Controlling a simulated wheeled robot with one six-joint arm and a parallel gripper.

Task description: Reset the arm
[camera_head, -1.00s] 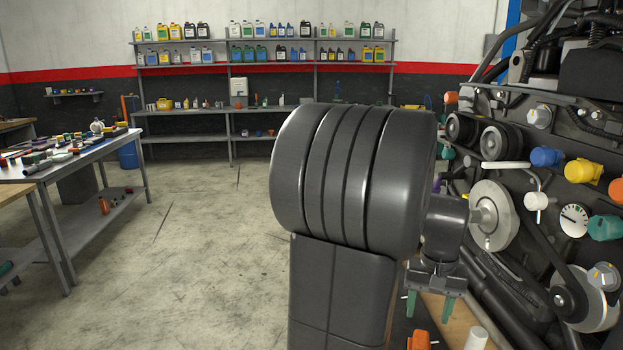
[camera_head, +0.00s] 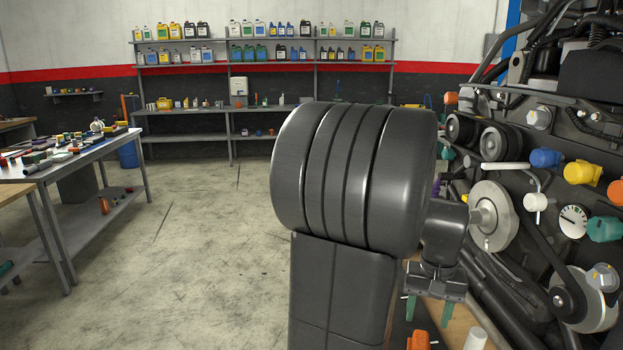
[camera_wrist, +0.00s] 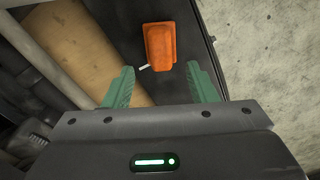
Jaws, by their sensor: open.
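My gripper (camera_head: 428,308) hangs with its green fingers pointing down, behind and to the right of my own arm links. In the wrist view my gripper (camera_wrist: 160,85) has its two green fingers well apart, with nothing between them. An orange part (camera_wrist: 164,55) with a small white pin lies on a dark surface beyond the fingertips, apart from them. The orange part also shows at the bottom of the head view (camera_head: 419,341), below the gripper. My arm links hide much of the middle of the head view.
An engine (camera_head: 545,170) with pulleys and coloured caps stands close on the right. A white cylinder (camera_head: 476,339) is near the orange part. A workbench (camera_head: 95,160) with several tools stands at left, and shelves (camera_head: 230,137) with bottles at the back. The floor between is clear.

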